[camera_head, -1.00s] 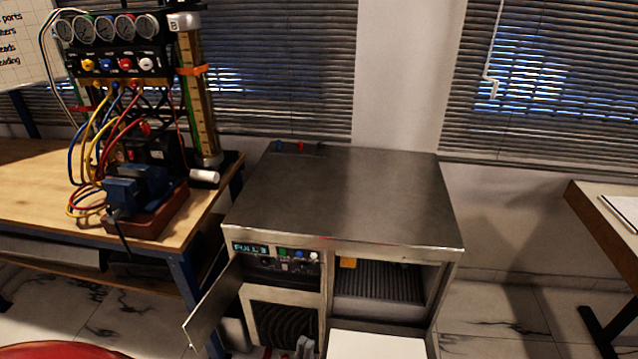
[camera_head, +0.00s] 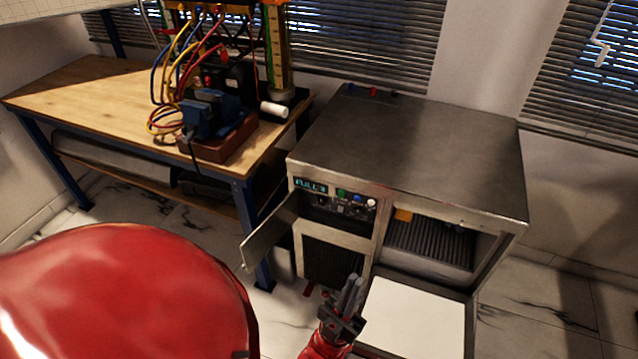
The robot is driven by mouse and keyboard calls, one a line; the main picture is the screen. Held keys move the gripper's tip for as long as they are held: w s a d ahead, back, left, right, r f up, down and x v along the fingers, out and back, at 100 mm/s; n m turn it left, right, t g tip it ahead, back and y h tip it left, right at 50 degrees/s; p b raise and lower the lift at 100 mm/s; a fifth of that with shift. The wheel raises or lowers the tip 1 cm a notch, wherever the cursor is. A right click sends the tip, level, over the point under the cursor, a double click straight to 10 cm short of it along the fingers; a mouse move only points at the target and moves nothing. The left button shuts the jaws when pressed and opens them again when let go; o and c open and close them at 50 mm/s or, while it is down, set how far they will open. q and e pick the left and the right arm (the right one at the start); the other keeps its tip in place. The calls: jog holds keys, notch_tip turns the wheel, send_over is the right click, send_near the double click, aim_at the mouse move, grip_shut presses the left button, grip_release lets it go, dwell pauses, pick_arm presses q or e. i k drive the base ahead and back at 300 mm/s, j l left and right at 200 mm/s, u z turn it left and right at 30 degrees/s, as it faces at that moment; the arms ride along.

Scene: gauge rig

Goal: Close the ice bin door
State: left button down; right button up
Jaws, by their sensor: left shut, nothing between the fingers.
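The steel ice machine (camera_head: 420,150) stands in the middle right. Its bin opening on the right is uncovered, with dark ribbed surface inside. The ice bin door (camera_head: 415,318) hangs folded down and outward below that opening, with its pale inner panel facing up. My left gripper (camera_head: 352,288) is shut and empty. It appears just left of the door's left edge, in front of the dark grille; I cannot tell whether it touches the door. My right gripper is not in view.
A small panel door (camera_head: 270,232) stands swung open on the machine's left, beside lit controls (camera_head: 340,197). Floor is clear to the machine's right.

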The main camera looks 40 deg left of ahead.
aim_at(407, 317)
jog(key=k+j, duration=0.15)
jog(key=j, duration=0.3)
jog(key=k+j+z, duration=0.15)
jog(key=j, duration=0.3)
jog(key=k+j, duration=0.15)
jog(key=j, duration=0.3)
jog(key=k+j+z, duration=0.1)
jog(key=j, duration=0.35)
jog(key=k+j+z, duration=0.1)
jog(key=j, duration=0.3)
jog(key=k+j, duration=0.3)
jog(key=k+j+z, duration=0.1)
jog(key=j, duration=0.45)
jog(key=k, duration=0.1)
